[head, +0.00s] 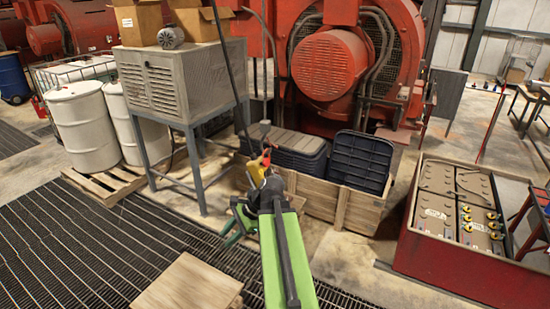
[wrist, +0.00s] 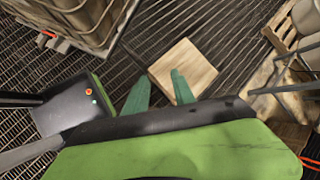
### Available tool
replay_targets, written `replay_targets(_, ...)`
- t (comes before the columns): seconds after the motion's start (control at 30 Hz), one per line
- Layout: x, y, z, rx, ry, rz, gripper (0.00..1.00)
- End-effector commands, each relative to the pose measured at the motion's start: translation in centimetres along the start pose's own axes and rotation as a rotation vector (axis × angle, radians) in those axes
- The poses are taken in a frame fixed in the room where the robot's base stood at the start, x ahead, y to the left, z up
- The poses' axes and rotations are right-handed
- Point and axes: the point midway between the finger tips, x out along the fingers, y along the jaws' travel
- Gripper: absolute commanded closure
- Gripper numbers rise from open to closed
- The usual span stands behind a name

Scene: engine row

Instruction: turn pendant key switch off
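A yellow pendant (head: 257,170) with a red part at its top hangs from a dark cable in the middle of the head view. My arm's end covers or borders its lower part. Its key switch is too small or hidden to make out. My gripper (head: 236,222) is just left of and below the pendant in the head view, its dark green fingers pointing left. In the wrist view my gripper (wrist: 160,88) has its two fingers apart with nothing between them. The pendant cannot be made out in the wrist view.
A wooden crate (head: 354,211) with dark bins stands behind the pendant. A louvred cabinet (head: 183,82) on legs is at left, near white drums (head: 83,126). A red battery box (head: 440,263) is at right. A wooden board (head: 188,286) lies on the floor grating; it also shows in the wrist view (wrist: 184,69).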

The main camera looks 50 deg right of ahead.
Motion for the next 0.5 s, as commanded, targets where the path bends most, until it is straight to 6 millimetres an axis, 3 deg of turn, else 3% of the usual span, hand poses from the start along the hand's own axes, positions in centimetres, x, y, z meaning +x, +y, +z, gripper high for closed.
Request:
replay_targets(0.03,-5.6,-1.1,-1.6,0.201,-0.041,-0.088,0.69)
replay_targets(0.1,-11.6,-1.6,-4.0,0.478,-0.126,-0.204,0.69)
replay_targets(0.2,-19.9,-1.5,-7.2,0.821,-0.269,-0.350,0.69)
replay_targets(0.3,-26.8,-0.5,-9.8,1.078,-0.412,-0.459,0.69)
replay_targets(0.4,-31.5,0.6,-11.4,1.237,-0.523,-0.526,0.69)
replay_targets(0.5,-33.7,1.3,-12.1,1.315,-0.588,-0.557,0.69)
